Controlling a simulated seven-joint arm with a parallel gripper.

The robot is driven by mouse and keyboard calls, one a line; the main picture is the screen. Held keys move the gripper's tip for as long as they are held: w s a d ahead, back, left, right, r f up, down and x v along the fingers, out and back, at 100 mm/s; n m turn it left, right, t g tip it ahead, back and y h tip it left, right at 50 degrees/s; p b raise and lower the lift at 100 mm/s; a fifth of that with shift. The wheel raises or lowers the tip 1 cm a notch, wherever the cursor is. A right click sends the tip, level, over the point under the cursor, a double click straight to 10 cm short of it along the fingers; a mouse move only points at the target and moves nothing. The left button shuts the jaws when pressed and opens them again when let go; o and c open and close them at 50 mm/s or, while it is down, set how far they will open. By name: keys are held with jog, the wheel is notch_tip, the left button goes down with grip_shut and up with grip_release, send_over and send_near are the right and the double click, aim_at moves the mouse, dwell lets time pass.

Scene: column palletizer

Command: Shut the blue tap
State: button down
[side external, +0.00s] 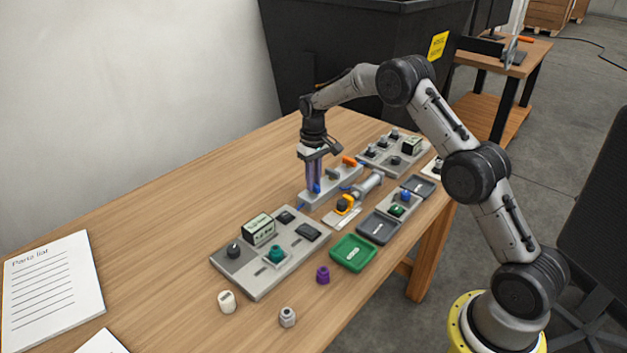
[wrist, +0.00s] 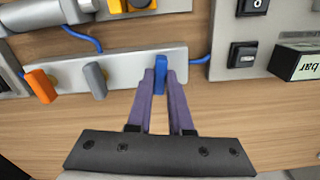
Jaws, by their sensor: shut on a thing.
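The blue tap (wrist: 160,78) is a lever handle on a light grey manifold bar (wrist: 125,72). In the wrist view it points across the bar. My gripper (wrist: 161,77) has its two purple fingers closed on the sides of the blue handle. In the side view my gripper (side external: 313,188) points straight down at the near-left end of the bar, and its fingers mostly hide the blue tap. A grey tap (wrist: 95,79) and an orange tap (wrist: 41,86) stand along the same bar, apart from the fingers.
Blue hoses (wrist: 83,38) run from the bar. A panel with a dark switch (wrist: 243,54) is beside it. In the side view a green tray (side external: 353,253), a purple knob (side external: 323,275) and a white cap (side external: 227,301) lie nearer.

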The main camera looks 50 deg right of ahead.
jog(key=shift+n, duration=1.2)
jog(key=c, duration=0.8)
grip_release()
notch_tip(320, 180, up, 14)
jog(key=shift+f, duration=0.1)
